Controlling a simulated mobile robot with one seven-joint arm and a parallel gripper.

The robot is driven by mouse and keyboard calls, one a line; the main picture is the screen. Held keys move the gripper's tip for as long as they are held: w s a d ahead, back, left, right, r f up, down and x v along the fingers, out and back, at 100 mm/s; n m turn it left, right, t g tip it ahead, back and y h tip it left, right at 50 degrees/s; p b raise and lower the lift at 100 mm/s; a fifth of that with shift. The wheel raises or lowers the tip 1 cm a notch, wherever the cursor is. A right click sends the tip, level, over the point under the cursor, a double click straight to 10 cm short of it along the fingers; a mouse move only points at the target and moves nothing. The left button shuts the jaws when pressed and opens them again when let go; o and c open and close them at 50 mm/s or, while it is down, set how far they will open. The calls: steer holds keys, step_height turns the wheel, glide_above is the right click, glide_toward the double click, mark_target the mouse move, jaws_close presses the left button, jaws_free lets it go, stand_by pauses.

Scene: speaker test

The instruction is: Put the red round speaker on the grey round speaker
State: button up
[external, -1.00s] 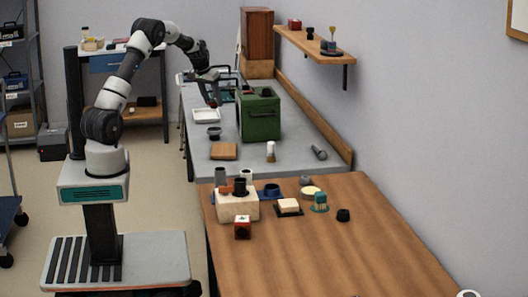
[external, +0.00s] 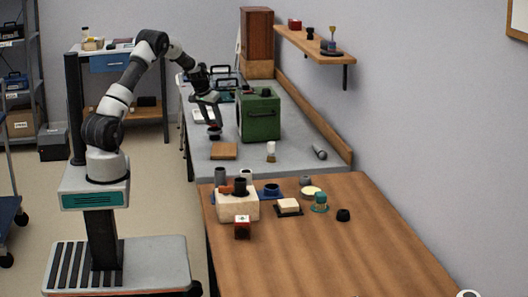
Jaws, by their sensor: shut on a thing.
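My gripper (external: 213,119) points down over the near left part of the grey bench. It is shut on a small red thing (external: 214,126), which seems to be the red round speaker; the fingers hide part of it. Directly below is a dark, low round thing (external: 214,135) on the bench, likely the grey round speaker. The red one is at or just above its top; I cannot tell whether they touch.
A green box (external: 260,118) with a handle stands close to the right of my gripper. The wooden table (external: 320,255) nearer the camera holds several small items.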

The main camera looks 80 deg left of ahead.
steer(key=o, duration=1.2)
steer(key=shift+c, duration=0.2)
steer(key=shift+r+p, duration=0.35)
steer(key=p+v, duration=0.1)
steer(key=v, duration=1)
steer(key=shift+s+d+r+p, duration=0.15)
steer(key=shift+r+p, duration=0.1)
steer(key=shift+p, duration=0.15)
